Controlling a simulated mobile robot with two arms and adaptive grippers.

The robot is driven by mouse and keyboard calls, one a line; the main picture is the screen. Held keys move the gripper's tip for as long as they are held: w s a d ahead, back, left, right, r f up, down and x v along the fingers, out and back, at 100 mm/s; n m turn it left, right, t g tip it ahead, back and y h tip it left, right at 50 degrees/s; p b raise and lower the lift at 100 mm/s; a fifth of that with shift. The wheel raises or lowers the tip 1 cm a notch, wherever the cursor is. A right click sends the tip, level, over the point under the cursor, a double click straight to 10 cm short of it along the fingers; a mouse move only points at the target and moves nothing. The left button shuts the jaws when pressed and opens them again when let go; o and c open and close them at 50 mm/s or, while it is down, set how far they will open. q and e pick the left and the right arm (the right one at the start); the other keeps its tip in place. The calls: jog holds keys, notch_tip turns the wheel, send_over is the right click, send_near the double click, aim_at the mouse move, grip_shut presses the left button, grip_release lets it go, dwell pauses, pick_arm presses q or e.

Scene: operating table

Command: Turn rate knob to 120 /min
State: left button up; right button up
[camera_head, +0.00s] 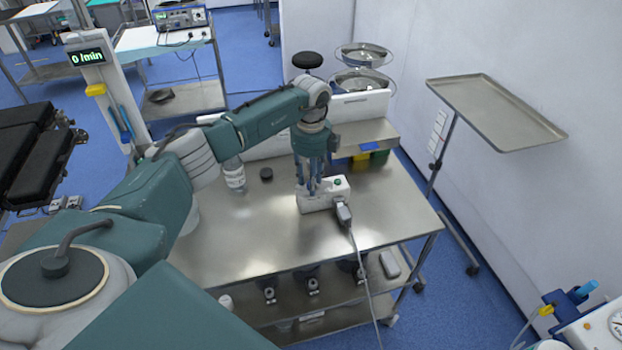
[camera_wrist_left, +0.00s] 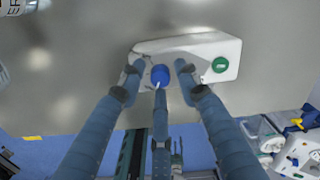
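The white device box (camera_head: 318,203) stands on the steel table. In the left wrist view the box (camera_wrist_left: 205,45) carries a blue knob (camera_wrist_left: 160,73) with a pale pointer mark and a green button (camera_wrist_left: 220,64). My left gripper (camera_head: 312,188) points down over the box and hides the knob in the head view. In the wrist view the left gripper (camera_wrist_left: 159,82) has its fingers spread around the knob, one on each side and one below, with gaps at the sides. The display (camera_head: 87,57) reads 0 /min. My right gripper is not in view.
A grey plug with a cable (camera_head: 344,213) is at the box's front right. A bottle (camera_head: 234,176) and a small dark round object (camera_head: 266,174) stand to the left on the steel table (camera_head: 390,210). A raised tray (camera_head: 495,110) is at the right.

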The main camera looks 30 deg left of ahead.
pick_arm(q)
grip_shut()
jog(key=shift+m, duration=0.4)
jog(key=m+b, duration=0.2)
jog(key=m, duration=0.2)
jog(key=shift+f, duration=0.1)
jog(key=m+b, duration=0.3)
jog(key=m, duration=0.3)
jog(key=m+b, duration=0.1)
jog(key=m, duration=0.5)
jog(key=shift+m+b, duration=0.3)
jog(key=shift+b, duration=0.1)
jog(key=m, duration=0.3)
jog(key=shift+b, duration=0.35)
jog(key=shift+m, duration=1.7)
jog(key=shift+b, duration=0.3)
